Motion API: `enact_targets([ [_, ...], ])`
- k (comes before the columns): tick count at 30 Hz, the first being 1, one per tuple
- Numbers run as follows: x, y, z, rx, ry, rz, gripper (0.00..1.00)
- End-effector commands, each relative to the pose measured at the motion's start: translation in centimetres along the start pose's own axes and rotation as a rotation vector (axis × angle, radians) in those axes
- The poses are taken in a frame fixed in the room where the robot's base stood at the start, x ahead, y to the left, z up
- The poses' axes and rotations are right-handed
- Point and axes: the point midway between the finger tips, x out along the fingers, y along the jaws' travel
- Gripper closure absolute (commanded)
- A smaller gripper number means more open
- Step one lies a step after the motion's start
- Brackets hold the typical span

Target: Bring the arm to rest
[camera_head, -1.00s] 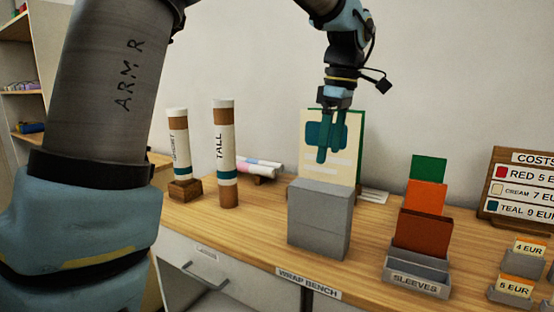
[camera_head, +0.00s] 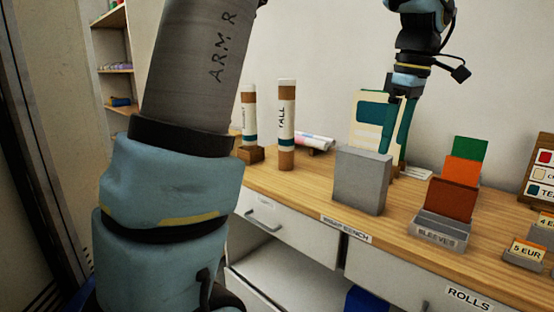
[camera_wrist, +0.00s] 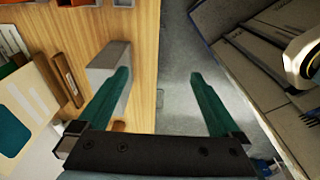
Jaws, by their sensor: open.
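My gripper (camera_head: 395,128) hangs above the wrap bench with its teal fingers pointing down. The fingers are apart and nothing is between them. In the head view it shows in front of a cream and teal card (camera_head: 366,108) and above the right side of a grey block (camera_head: 361,180). The wrist view also shows the open fingers (camera_wrist: 160,100), with the grey block (camera_wrist: 103,68) by the left finger. My arm's thick grey and blue links fill the left of the head view and hide what is behind them.
On the wooden bench (camera_head: 310,188) stand a tall tube (camera_head: 287,125), a shorter tube (camera_head: 249,118) on a wooden block, and a sleeves holder (camera_head: 440,230) with coloured cards. Price holders (camera_head: 525,252) are at the right. A white drawer (camera_head: 270,215) is below the bench top.

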Motion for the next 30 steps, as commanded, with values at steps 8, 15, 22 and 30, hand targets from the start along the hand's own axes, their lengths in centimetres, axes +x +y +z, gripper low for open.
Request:
enact_targets([
  [8, 2.9, -1.3, -3.0, 0.097, -0.014, 0.002, 0.00],
  [15, 6.8, -3.8, -6.9, 0.241, -0.031, 0.017, 0.00],
  [22, 12.9, -9.8, -12.3, 0.462, -0.043, 0.051, 0.00],
  [30, 19.7, -20.2, -16.3, 0.757, -0.008, 0.105, 0.00],
])
